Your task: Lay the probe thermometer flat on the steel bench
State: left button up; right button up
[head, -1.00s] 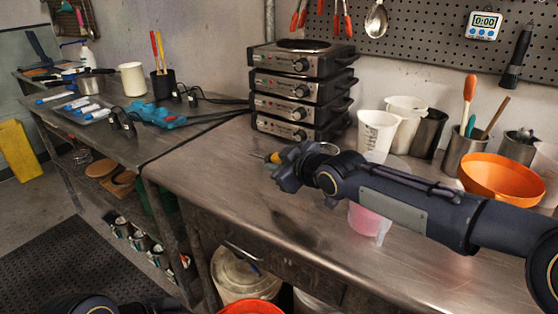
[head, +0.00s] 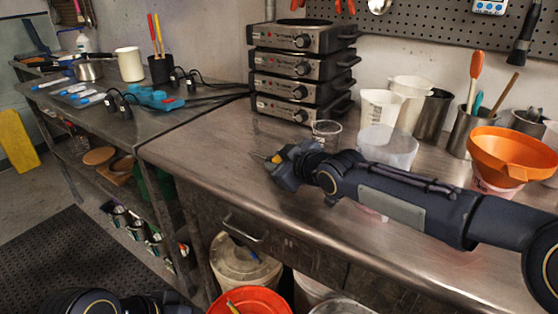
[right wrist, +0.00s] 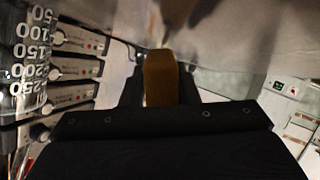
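The probe thermometer (head: 276,159) shows in the head view as a small yellow-orange body with a thin tip pointing left. My right gripper (head: 284,163) is shut on it, over the left part of the steel bench (head: 215,150). In the right wrist view the thermometer's dull yellow body (right wrist: 161,78) stands between the dark fingers. The fingers hide much of it. I cannot tell how far it is above the bench top. Part of my left arm shows at the bottom left of the head view; its gripper does not.
A stack of hot plates (head: 300,70) stands behind the gripper. A small clear cup (head: 326,132) and a large clear container (head: 388,150) stand behind my forearm. An orange funnel (head: 512,155) is at right. The bench left of the gripper is clear.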

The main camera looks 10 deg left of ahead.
jog(key=o, duration=0.4)
jog(key=v, duration=0.7)
jog(key=shift+s+d+r+p, duration=0.15)
jog(key=shift+s+d+p, duration=0.15)
jog(key=shift+p, duration=0.1)
